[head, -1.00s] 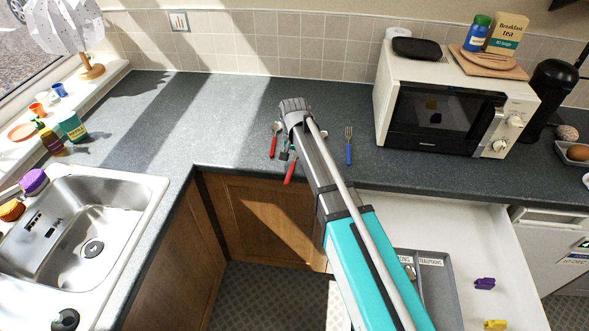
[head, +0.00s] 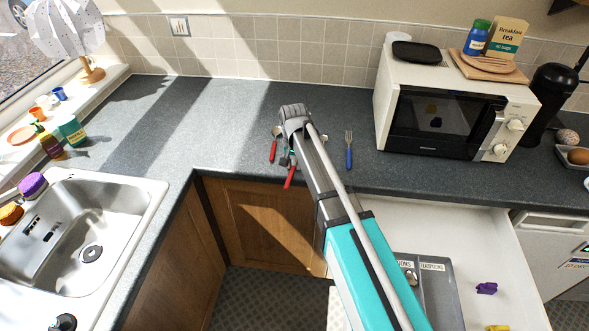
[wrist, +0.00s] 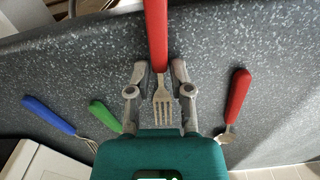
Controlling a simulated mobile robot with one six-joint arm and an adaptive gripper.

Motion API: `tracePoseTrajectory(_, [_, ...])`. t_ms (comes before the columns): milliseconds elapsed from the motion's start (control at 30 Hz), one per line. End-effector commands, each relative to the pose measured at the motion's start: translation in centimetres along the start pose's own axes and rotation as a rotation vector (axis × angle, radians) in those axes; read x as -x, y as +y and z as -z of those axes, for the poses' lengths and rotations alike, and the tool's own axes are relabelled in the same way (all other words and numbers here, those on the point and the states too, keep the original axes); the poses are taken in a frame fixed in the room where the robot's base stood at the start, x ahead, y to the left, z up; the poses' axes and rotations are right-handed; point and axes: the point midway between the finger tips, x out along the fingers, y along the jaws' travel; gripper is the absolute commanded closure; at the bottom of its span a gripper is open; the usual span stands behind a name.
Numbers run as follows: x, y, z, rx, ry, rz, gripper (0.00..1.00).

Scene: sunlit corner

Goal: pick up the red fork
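The red fork (wrist: 156,35) lies on the counter, its red handle pointing away from my wrist and its metal tines toward it. In the head view its red handle (head: 290,177) shows at the counter's front edge, and the rest is hidden behind my arm. My gripper (wrist: 160,72) is open, with one finger on each side of the fork near where handle meets metal. Small gaps seem to show between fingertips and fork. The head view hides most of the gripper behind my wrist.
A red-handled spoon (wrist: 236,100) lies to the right in the wrist view. A green-handled utensil (wrist: 106,116) and a blue fork (wrist: 52,116) lie to the left. A microwave (head: 450,115) stands at the right. An open drawer (head: 465,225) with a grey tray sits below.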

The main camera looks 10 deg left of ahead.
Motion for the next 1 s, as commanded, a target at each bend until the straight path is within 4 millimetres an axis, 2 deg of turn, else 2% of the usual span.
tracePoseTrajectory(33, [0.0, 0.0, 0.0, 0.000, 0.000, 0.000, 0.91])
tracePoseTrajectory(100, [0.0, 0.0, 0.0, 0.000, 0.000, 0.000, 1.00])
tracePoseTrajectory(667, [0.5, 0.0, 0.0, -0.001, 0.000, 0.000, 1.00])
tracePoseTrajectory(1000, [2.8, 0.1, 0.0, -0.001, 0.000, 0.000, 1.00])
